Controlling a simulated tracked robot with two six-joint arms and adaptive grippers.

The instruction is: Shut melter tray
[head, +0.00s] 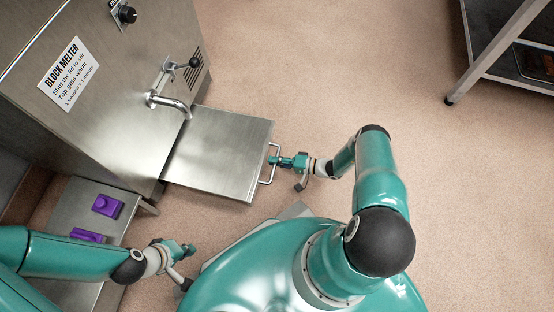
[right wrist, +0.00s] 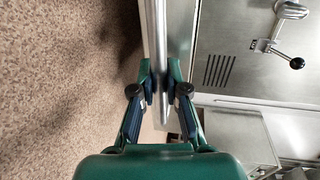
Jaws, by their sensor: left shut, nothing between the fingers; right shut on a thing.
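The block melter (head: 130,70) is a steel cabinet at the upper left of the head view. Its flat steel tray (head: 220,150) sticks out from the front, below the spout. The tray's bar handle (head: 269,165) is at its right end. My right gripper (head: 276,161) is shut on this handle. In the right wrist view the handle bar (right wrist: 156,40) runs between the fingertips of my right gripper (right wrist: 159,88). My left gripper (head: 188,250) is shut and empty, below the tray and apart from it.
A spout (head: 170,102) and a black-knobbed lever (head: 192,63) are above the tray. Purple blocks (head: 108,205) lie on a steel surface (head: 72,198) at the lower left. A steel rack (head: 490,45) stands at the upper right. The floor (head: 330,60) between is clear.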

